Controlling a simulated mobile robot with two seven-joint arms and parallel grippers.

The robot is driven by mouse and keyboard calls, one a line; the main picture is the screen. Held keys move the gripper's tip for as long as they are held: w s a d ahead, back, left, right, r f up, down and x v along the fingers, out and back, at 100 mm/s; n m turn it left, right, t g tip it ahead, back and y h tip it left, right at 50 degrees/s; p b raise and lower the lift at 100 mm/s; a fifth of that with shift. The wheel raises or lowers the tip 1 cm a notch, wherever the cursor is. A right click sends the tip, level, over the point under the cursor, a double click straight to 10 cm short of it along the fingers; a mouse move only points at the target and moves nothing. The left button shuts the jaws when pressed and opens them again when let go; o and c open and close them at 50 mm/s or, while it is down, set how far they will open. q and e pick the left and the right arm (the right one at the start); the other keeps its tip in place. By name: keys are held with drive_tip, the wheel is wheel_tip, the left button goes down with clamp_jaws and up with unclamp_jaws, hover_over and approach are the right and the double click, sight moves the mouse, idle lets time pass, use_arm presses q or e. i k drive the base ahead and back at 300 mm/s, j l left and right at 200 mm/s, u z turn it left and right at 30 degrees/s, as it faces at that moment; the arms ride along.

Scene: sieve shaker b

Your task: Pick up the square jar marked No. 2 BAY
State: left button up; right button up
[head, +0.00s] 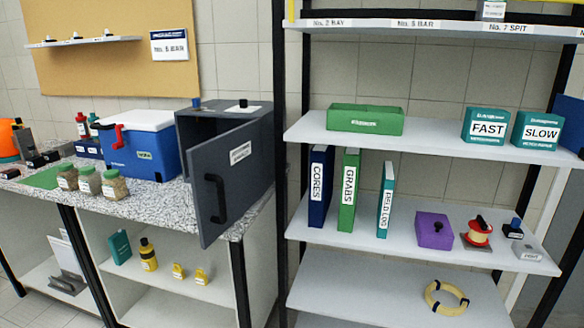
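No jar with a readable No. 2 BAY marking shows. A shelf-edge label reading No. 2 BAY (328,23) is on the top shelf of the right rack. Three small jars stand in a row on the speckled counter at the left: a left jar (67,177), a middle jar (89,182) and a right jar (114,185). They hold pale or brownish contents, and their labels are too small to read. A pale labelled item (494,10) on the top shelf is cut off by the frame's upper edge. Neither of my grippers is in view.
A grey cabinet (225,115) stands on the counter with its door (228,190) swung open toward the front. A blue cooler (140,148) is left of it, behind the jars. A green mat (45,178) lies left of the jars. The rack's shelves hold binders and boxes.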

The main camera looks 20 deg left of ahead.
sight(89, 180)
drive_tip(key=j+u, duration=0.4)
drive_tip(key=j, duration=0.4)
drive_tip(key=j+u, duration=0.35)
drive_tip(key=j, duration=0.45)
drive_tip(key=i+j+u, duration=0.3)
drive_tip(key=i+j, duration=0.75)
